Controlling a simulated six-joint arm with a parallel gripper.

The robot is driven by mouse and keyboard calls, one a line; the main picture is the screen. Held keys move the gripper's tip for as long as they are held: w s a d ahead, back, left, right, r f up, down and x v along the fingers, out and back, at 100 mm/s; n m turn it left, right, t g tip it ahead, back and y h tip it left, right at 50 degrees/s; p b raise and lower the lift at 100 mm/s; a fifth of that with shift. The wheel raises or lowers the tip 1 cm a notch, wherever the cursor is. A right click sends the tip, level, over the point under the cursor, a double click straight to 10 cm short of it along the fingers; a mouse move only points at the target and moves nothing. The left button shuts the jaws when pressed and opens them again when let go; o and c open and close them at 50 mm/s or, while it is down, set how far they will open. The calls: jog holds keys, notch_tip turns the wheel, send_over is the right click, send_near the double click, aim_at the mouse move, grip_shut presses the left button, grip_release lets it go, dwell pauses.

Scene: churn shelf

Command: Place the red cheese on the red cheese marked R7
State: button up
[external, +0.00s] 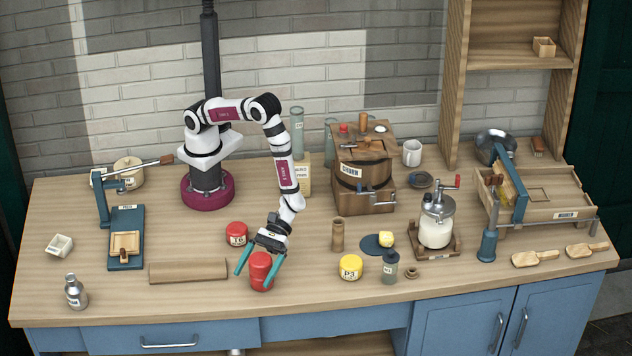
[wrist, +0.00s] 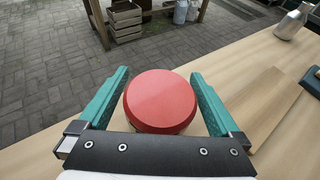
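A red cheese (external: 260,259) stands near the front of the bench. The red shape there is taller than a single cheese and looks like one red cheese resting on another red cheese (external: 260,283). No R7 mark is readable on it. My gripper (external: 257,281) is open around this red shape, pointing down, with a visible gap at the left finger. In the wrist view the round top of the red cheese (wrist: 160,101) lies between my two teal fingers, with narrow gaps at the sides. Another red cheese (external: 236,233) with a white label stands just behind to the left; its label is too small to read surely.
A yellow cheese (external: 350,267) and a small grey-green bottle (external: 390,267) stand to the right, a wooden cylinder (external: 338,235) behind them. A wooden board (external: 188,271) lies left. The churn (external: 363,170) is farther back. The bench front edge is close.

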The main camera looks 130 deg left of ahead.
aim_at(265, 253)
jog(key=shift+r, duration=0.2)
jog(key=v, duration=1.1)
jog(key=shift+a, duration=0.15)
jog(key=s+a+r+m+g+y, duration=0.1)
jog(key=s+r+m+g+y, duration=0.35)
jog(key=s+r+m, duration=0.65)
jog(key=s+a+r+m+t+y, duration=0.1)
jog(key=s+a+m+t+y, duration=0.1)
jog(key=s+a+m+y, duration=0.8)
jog(key=s+a+m, duration=0.3)
jog(key=a+m, duration=0.1)
jog(key=shift+s+a+r, duration=0.35)
jog(key=shift+s+a, duration=0.05)
